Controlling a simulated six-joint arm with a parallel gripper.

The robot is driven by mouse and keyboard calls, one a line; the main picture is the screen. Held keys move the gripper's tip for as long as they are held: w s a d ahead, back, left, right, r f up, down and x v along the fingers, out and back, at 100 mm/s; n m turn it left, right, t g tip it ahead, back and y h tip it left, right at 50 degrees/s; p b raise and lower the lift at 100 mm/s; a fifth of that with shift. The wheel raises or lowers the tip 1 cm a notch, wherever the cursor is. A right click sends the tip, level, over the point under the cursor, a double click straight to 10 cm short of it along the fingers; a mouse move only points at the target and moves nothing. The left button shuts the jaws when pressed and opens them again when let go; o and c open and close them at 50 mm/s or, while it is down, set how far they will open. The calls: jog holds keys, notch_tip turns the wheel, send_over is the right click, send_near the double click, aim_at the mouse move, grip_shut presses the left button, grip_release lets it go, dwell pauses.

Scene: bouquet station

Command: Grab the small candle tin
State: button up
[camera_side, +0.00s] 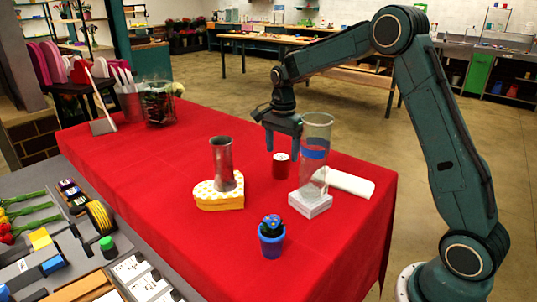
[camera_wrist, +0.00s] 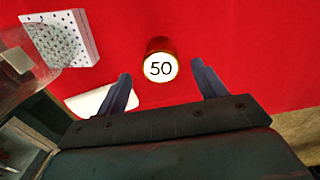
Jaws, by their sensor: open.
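The small candle tin (camera_side: 281,166) is a dark red cylinder standing on the red table. In the wrist view the tin (camera_wrist: 160,66) shows a white round top marked "50", seen from above.
A tall clear glass cylinder (camera_side: 315,135) with a blue band stands on a white box (camera_side: 310,203) close to the tin. A white roll (camera_side: 345,183) lies behind it. A metal vase (camera_side: 222,165) stands on a heart-shaped box (camera_side: 218,197). A blue pot (camera_side: 271,242) stands in front.

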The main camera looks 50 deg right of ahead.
aim_at(281, 157)
jog(key=shift+f, duration=0.15)
jog(key=shift+f, duration=2.55)
jog(key=c, duration=1.1)
jog(key=shift+r, duration=0.1)
notch_tip(281, 157, up, 20)
